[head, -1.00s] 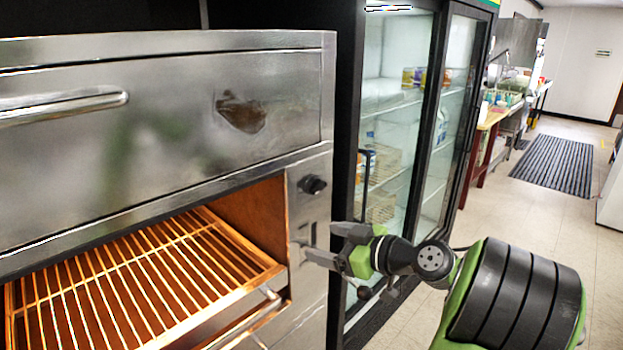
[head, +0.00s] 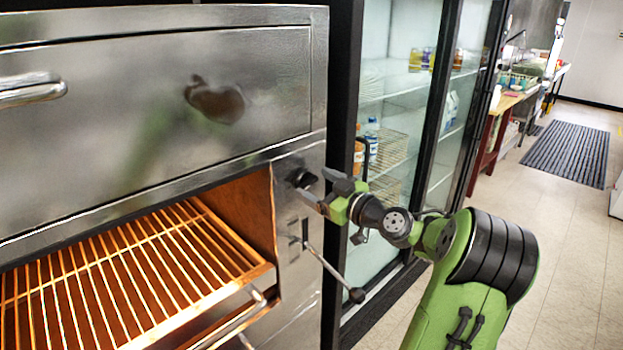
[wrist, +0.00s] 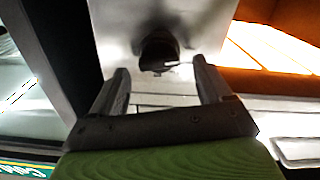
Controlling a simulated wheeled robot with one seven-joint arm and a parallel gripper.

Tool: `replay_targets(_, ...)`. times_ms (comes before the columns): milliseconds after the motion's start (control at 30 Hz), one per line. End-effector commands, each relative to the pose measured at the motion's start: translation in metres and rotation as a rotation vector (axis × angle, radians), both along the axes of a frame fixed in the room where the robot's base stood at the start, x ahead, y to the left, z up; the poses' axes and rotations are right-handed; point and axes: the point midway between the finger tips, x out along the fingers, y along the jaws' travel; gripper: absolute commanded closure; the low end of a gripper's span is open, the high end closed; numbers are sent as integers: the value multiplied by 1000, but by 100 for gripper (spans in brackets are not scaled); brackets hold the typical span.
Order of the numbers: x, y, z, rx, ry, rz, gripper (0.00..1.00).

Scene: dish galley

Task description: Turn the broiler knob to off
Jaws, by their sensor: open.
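The broiler knob (head: 303,178) is a small dark knob on the steel panel right of the glowing broiler opening. It also shows in the wrist view (wrist: 158,52), ahead of and roughly midway between the fingertips, with a light mark on its face. My gripper (head: 322,189) is open, with its fingers pointing at the panel right beside the knob. In the wrist view my gripper (wrist: 163,78) has a clear gap between its fingers and holds nothing. Whether a finger touches the knob I cannot tell.
A lever with a dark ball end (head: 356,295) sticks out from the panel below my gripper. The orange-lit wire rack (head: 140,270) lies in the open broiler. A glass-door fridge (head: 400,90) stands close on the right. Floor is free farther right.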

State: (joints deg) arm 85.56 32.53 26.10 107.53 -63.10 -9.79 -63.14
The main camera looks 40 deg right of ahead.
Motion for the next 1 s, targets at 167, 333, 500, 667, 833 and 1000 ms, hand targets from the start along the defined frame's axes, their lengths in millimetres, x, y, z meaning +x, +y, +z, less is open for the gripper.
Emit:
replay_targets(167,23,1,1,1,-1,1,22)
replay_targets(333,26,1,0,0,1,0,22)
replay_targets(500,26,1,0,1,1,0,31)
replay_targets(667,26,1,0,1,1,0,55)
replay_targets(833,25,1,0,1,1,0,75)
replay_targets(1000,25,1,0,16,2,1,75)
